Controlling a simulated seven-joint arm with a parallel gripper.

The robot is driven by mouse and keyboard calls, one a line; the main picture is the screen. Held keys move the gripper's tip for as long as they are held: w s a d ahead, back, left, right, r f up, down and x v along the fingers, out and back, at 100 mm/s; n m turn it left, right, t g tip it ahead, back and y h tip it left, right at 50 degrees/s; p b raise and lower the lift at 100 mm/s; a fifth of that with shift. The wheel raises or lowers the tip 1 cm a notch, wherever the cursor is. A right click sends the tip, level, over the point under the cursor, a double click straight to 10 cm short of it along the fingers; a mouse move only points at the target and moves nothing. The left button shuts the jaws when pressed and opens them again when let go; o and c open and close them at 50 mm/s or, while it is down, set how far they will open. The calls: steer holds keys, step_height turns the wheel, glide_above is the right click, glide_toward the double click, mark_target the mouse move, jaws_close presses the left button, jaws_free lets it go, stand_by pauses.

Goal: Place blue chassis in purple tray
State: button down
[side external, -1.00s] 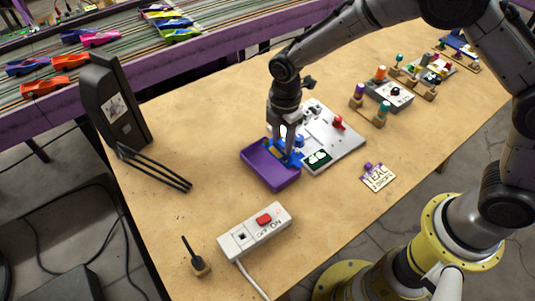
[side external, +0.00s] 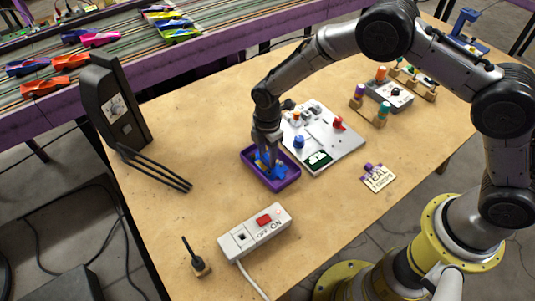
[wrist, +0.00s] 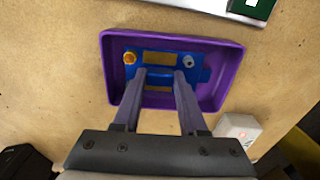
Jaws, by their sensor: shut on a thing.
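The purple tray (side external: 290,179) lies on the wooden table, left of the white board. The blue chassis (side external: 263,159) is inside the tray's outline, between my gripper's fingers. My gripper (side external: 268,163) points down into the tray and is shut on the chassis. In the wrist view the chassis (wrist: 203,75) shows yellow patches, an orange knob and a grey peg, and the tray (wrist: 232,60) surrounds it. My gripper (wrist: 160,82) there grips its middle. Whether the chassis touches the tray floor I cannot tell.
A white board (side external: 335,148) with coloured knobs stands right of the tray. A white switch box (side external: 255,230) with a red button is in front. A black upright device (side external: 118,105) with rods stands left. The table between the rods and tray is clear.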

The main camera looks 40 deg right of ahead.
steer(key=shift+f, duration=0.15)
steer(key=shift+c, duration=2.2)
jaws_free()
